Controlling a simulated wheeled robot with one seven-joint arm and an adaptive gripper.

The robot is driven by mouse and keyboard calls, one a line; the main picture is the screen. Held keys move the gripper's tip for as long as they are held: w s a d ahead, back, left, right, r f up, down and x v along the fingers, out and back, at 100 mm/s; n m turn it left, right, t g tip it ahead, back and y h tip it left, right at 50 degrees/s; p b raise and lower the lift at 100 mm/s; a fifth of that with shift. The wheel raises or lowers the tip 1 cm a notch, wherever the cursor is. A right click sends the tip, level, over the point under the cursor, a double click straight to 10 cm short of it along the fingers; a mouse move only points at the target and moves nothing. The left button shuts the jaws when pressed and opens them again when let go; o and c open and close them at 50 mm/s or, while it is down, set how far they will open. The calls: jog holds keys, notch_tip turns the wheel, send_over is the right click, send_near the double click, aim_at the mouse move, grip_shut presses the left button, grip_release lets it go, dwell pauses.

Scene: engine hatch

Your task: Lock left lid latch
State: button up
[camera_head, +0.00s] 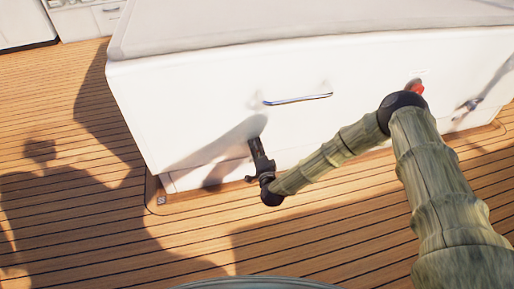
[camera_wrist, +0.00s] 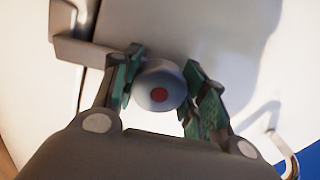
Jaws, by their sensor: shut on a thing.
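A white box (camera_head: 200,110) with a pale lid (camera_head: 300,22) stands on the deck. My gripper (camera_head: 254,145) reaches the left part of its front face, left of and below the silver handle. In the wrist view, the green-padded fingers of my gripper (camera_wrist: 163,82) are on either side of a round pale knob (camera_wrist: 153,76) with a red dot, which I take for the left lid latch. They are shut on it. In the head view my gripper hides this latch. A grey bracket (camera_wrist: 80,50) shows left of the knob; whether it joins the latch I cannot tell.
A silver handle (camera_head: 298,98) is at the middle of the front face. The wooden deck (camera_head: 100,215) in front is clear.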

jog(key=shift+m, duration=1)
jog(key=shift+s, duration=0.1)
jog(key=o, duration=1)
jog(key=shift+o, duration=0.2)
jog(key=v, duration=1.2)
